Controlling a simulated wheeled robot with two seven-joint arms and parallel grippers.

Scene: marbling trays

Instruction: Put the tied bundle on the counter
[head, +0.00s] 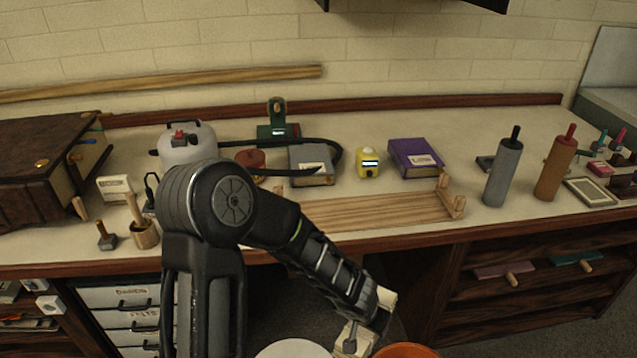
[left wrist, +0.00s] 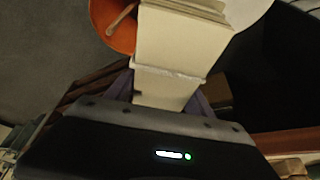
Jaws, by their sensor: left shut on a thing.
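The tied bundle (left wrist: 185,40) is a cream block of stacked sheets with a string around it. My left gripper (left wrist: 165,92) is shut on one end of it, with a finger on each side. In the head view the bundle (head: 386,297) shows only in part at the bottom, behind and beside my left wrist. It is in front of the counter (head: 440,125) and below its top, apart from it. My right gripper is in neither view.
An orange bucket (head: 405,351) and a white round thing (head: 290,349) are below, near the bundle. A wooden rack (head: 375,212) lies along the counter's front. A yellow device (head: 368,162), a purple book (head: 414,158) and a grey roller (head: 503,172) stand on the counter, with bare surface between.

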